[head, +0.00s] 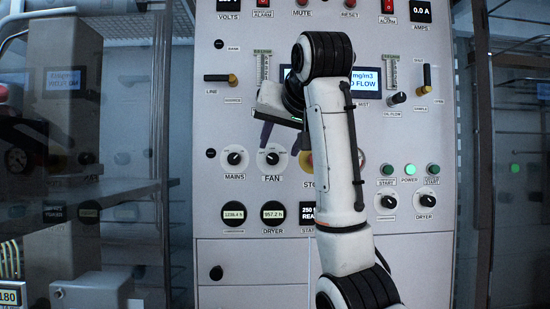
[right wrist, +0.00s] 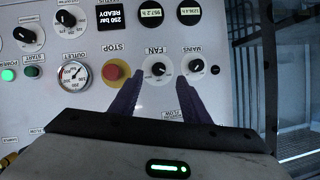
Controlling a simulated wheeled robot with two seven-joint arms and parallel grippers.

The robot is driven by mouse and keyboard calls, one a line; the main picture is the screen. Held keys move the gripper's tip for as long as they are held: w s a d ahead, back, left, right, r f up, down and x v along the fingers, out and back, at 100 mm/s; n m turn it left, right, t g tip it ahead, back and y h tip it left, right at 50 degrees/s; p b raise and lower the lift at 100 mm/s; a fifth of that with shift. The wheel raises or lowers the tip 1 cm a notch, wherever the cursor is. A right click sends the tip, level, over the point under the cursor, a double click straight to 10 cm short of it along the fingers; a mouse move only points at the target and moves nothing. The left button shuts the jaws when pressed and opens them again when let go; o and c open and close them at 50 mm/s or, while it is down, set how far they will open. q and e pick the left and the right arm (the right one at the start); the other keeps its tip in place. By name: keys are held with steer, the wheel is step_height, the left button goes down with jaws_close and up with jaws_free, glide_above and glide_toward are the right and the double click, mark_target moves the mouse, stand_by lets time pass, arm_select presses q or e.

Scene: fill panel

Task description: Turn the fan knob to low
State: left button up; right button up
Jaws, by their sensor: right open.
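The fan knob (head: 272,158) is a black knob on a round white dial, above the label FAN on the light grey panel. It also shows in the right wrist view (right wrist: 158,69), where the panel appears upside down. My right gripper (head: 281,138) is open, with its dark purple fingers just above the fan dial in the head view. In the right wrist view its fingertips (right wrist: 158,77) are spread to either side of the dial. I cannot tell whether they touch the panel. The knob's exact setting is too small to read. My left gripper is not in view.
The mains knob (head: 234,158) is close on the left of the fan knob. A red stop button (right wrist: 116,72) is close on its other side, mostly behind my right arm in the head view. The line handle (head: 222,79) sticks out at upper left.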

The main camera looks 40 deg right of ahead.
mark_target(274, 157)
steer(key=p+x, duration=0.1)
steer(key=x, duration=0.5)
steer(key=r+p+x, duration=0.1)
steer(key=x, duration=0.2)
steer(key=shift+w+d+p, duration=0.2)
steer(key=shift+d+p, duration=0.15)
steer(key=shift+f, duration=0.1)
steer(key=c, duration=1)
steer(key=shift+c, duration=0.2)
